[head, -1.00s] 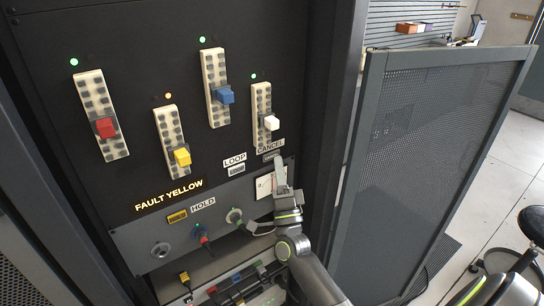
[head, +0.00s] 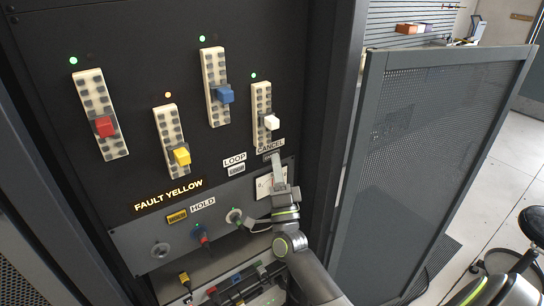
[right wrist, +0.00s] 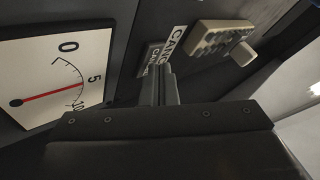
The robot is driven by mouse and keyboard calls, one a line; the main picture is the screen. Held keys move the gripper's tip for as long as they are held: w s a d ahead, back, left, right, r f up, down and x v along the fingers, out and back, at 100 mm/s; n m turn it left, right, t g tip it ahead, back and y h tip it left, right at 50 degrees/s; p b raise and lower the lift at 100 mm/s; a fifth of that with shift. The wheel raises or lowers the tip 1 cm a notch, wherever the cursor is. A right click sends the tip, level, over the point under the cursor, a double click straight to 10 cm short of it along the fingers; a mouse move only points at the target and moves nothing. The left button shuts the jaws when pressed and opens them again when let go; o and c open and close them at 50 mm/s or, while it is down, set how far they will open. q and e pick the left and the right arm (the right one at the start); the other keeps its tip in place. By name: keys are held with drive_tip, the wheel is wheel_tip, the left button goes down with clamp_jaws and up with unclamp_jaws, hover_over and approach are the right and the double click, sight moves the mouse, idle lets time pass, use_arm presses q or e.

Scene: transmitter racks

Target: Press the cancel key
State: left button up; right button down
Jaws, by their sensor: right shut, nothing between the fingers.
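The cancel key (head: 272,156) is a small key on the black panel, under the white CANCEL label (head: 271,146). In the right wrist view the label (right wrist: 172,44) and the key (right wrist: 152,60) show just beyond the fingertips. My right gripper (head: 276,160) is shut and empty, its tips at the lower edge of the key. In the right wrist view the closed fingers (right wrist: 165,78) overlap part of the key. I cannot tell for certain whether they touch it. My left gripper is not in view.
The LOOP key (head: 236,170) is left of the cancel key. A white slider (head: 271,122) sits above it. A dial gauge (right wrist: 60,75) is beside the fingers. A cable plug (head: 234,216) and the HOLD label (head: 203,204) are lower left. A mesh panel (head: 430,150) stands right.

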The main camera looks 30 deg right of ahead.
drive_tip(key=shift+s, duration=0.1)
idle(0.5)
drive_tip(key=shift+s+y, duration=0.3)
drive_tip(key=shift+s, duration=0.3)
drive_tip(key=s, duration=0.3)
drive_tip(key=s+p, duration=0.1)
drive_tip(key=s, duration=0.1)
drive_tip(key=shift+d, duration=0.25)
idle(0.6)
